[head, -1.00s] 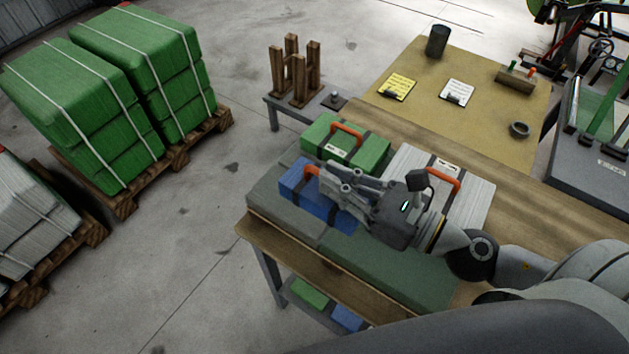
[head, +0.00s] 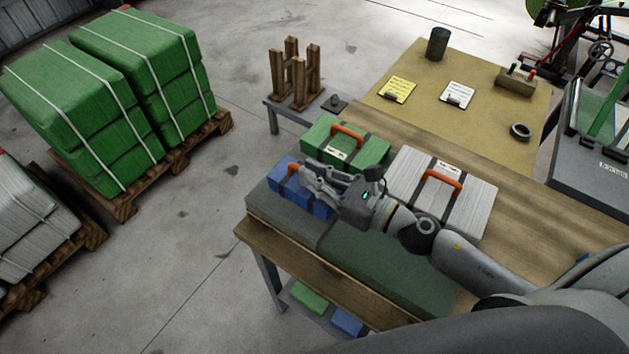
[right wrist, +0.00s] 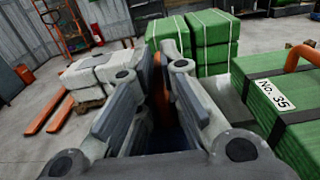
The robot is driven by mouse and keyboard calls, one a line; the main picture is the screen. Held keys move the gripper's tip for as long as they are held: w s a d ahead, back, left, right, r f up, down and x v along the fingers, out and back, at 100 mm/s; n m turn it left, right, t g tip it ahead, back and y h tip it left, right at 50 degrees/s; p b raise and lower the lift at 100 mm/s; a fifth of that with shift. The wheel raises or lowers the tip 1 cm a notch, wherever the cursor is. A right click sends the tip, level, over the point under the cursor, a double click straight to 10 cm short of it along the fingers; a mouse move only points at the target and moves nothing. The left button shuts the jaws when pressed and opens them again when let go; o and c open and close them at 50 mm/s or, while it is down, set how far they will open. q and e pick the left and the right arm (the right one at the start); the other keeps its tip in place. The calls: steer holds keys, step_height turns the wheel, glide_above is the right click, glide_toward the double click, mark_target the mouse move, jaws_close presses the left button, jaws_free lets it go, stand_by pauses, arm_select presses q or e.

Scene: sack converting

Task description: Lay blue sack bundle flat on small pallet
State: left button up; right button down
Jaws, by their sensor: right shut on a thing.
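The blue sack bundle (head: 311,201) is at the left end of the wooden table, with dark straps and an orange handle (head: 292,171). My right gripper (head: 307,178) comes in from the right over it and is shut on the handle. In the right wrist view the orange handle (right wrist: 160,85) shows between the fingers. My gripper hides part of the bundle, and I cannot tell whether it is lifted off the table. I cannot clearly make out the small pallet; brown wooden posts (head: 295,75) stand on a low grey stand behind the table. My left gripper is not in view.
A green bundle (head: 367,153) lies just behind the blue one, a white bundle (head: 471,203) to its right. Grey-green pads (head: 385,262) line the table's front edge. Pallets of green (head: 110,60) and white sacks stand at left. The floor between is clear.

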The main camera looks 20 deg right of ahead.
steer(key=shift+f, duration=0.85)
steer(key=shift+f, duration=0.2)
steer(key=c, duration=1.6)
jaws_free()
steer(key=shift+o, duration=0.2)
steer(key=shift+r, duration=0.1)
